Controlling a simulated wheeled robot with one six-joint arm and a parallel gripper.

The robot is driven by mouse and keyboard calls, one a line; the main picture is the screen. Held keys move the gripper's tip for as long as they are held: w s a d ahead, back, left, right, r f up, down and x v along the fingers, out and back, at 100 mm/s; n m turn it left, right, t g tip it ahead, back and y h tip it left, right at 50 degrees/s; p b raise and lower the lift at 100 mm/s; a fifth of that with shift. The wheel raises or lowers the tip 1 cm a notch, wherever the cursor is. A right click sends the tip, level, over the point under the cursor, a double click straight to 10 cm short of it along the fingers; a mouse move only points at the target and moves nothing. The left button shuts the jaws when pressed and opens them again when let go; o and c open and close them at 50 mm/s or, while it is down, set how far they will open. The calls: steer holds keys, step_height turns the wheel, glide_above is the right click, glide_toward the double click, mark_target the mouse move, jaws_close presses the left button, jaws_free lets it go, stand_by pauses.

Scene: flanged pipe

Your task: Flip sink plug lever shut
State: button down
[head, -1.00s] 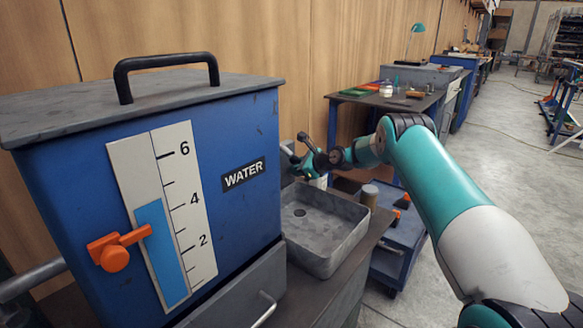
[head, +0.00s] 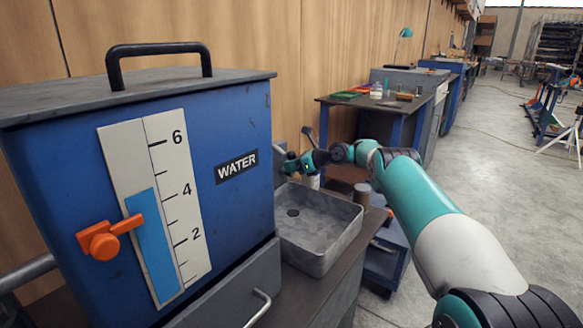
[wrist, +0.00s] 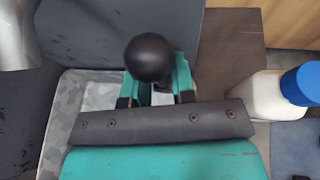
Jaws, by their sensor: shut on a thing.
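A grey metal sink basin (head: 345,243) stands beside the blue water tank, with a dark drain hole (head: 293,212) in its floor. The plug lever shows as a small dark rod (head: 307,132) behind the basin in the head view. In the wrist view its round black knob (wrist: 149,55) stands between the teal fingers of my gripper (wrist: 157,88). My gripper (head: 289,165) is shut on the lever, at the basin's back edge. The lever's lower part is hidden by the fingers and the dark palm bar.
The blue water tank (head: 60,190) fills the left, with a level gauge (head: 160,255) and an orange valve handle (head: 104,240). A white bottle with a blue cap (wrist: 270,97) stands right of my gripper. A workbench (head: 400,106) stands behind; the floor at right is open.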

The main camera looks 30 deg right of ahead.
steer(key=shift+w+a+r, duration=0.2)
steer(key=shift+a+r, duration=0.15)
steer(key=shift+r, duration=0.1)
steer(key=c, duration=1.3)
jaws_free()
steer(key=shift+o, duration=0.7)
steer(key=shift+w+a, duration=0.1)
steer(key=shift+a, duration=0.05)
steer(key=shift+d+f, duration=0.2)
steer(key=shift+d, duration=0.1)
steer(key=shift+s, duration=0.2)
steer(key=p+v, duration=0.2)
steer(key=v, duration=1.5)
steer(key=shift+s, duration=0.1)
